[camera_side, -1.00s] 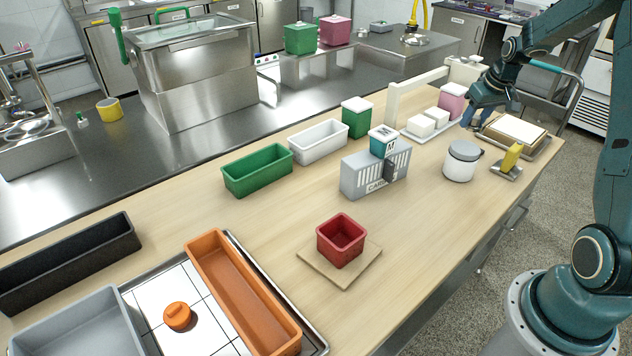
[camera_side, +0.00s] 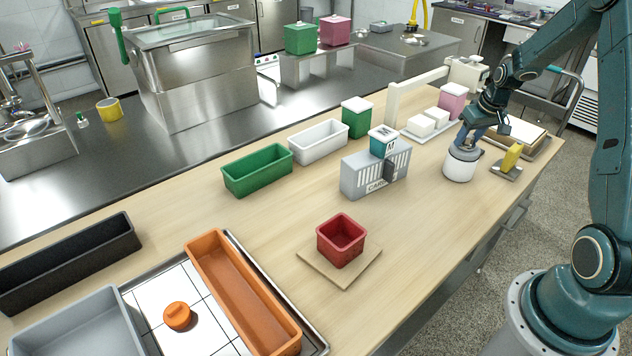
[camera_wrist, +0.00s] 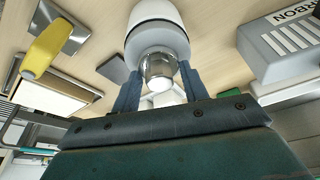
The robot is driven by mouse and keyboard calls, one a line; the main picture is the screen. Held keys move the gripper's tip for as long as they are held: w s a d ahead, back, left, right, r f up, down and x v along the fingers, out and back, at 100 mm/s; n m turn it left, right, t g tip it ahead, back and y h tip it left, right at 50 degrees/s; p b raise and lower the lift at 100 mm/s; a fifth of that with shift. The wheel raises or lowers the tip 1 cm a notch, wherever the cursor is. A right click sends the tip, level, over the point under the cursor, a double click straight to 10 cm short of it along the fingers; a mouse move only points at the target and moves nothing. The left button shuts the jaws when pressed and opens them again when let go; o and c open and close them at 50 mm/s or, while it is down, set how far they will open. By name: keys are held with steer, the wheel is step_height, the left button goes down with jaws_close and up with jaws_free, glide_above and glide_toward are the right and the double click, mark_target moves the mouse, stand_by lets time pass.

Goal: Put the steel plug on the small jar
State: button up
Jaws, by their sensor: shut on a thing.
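The small jar (camera_side: 459,168) is white with a grey top and stands upright on the wooden bench, right of centre in the side view. In the wrist view its white body (camera_wrist: 155,12) and grey neck show at the top middle. My gripper (camera_side: 467,141) is directly over the jar, pointing down. In the wrist view my gripper (camera_wrist: 160,84) has its two blue fingers shut on the shiny steel plug (camera_wrist: 159,70). The plug is lined up with the jar's mouth and looks at or very near it; I cannot tell whether it touches. In the side view the fingers hide the plug.
A yellow block on a small metal plate (camera_side: 511,158) stands close right of the jar. A tray with white blocks (camera_side: 408,136) and a pink canister (camera_side: 451,103) are behind.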

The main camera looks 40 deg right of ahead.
steer(key=shift+f, duration=0.1)
steer(key=o, duration=1)
steer(key=shift+o, duration=0.2)
steer(key=v, duration=1.2)
steer(key=shift+a, duration=0.15)
